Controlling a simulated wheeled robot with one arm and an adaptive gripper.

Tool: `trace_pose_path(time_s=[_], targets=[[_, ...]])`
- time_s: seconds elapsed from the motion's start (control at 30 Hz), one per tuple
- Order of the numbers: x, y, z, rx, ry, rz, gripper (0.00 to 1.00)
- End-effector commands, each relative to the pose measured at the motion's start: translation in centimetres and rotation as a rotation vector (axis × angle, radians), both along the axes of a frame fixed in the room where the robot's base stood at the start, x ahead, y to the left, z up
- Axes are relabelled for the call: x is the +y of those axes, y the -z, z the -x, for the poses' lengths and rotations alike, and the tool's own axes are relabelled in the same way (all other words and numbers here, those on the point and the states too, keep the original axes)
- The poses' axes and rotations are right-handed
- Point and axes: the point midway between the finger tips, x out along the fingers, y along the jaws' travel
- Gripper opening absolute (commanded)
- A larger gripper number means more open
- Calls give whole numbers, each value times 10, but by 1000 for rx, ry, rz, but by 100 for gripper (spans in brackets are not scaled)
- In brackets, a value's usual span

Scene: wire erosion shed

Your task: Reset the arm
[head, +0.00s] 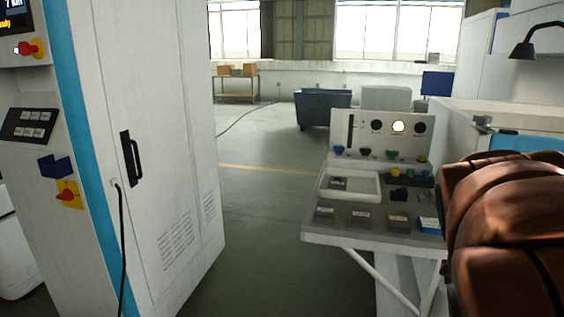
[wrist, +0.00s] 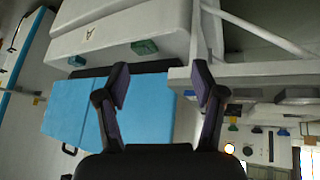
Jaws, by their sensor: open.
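My gripper (wrist: 161,88) shows in the wrist view with its two dark fingers spread apart. It is open, and nothing is between the fingertips. The wrist view is turned well over, and behind the fingers lie blue panels (wrist: 62,108) and the white body of a machine (wrist: 125,25). In the head view my brown arm fills the lower right. My gripper itself does not show there.
A control desk (head: 318,238) with knobs and small trays stands right of centre, close to my arm. A tall white cabinet (head: 165,130) stands at left. A dark bin (head: 322,108) is farther back. The floor (head: 255,205) between cabinet and desk is clear.

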Motion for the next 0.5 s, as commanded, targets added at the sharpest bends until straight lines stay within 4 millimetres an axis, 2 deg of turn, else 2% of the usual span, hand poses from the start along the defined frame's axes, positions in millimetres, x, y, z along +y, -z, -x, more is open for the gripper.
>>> trace_pose_path(time_s=[0.03,0.2,0.3,0.5], targets=[[20,25,10,66,-58,-56,68],[83,92,54,295,-252,-217,68],[113,118,83,414,-361,-289,68],[156,150,135,606,-539,-390,68]])
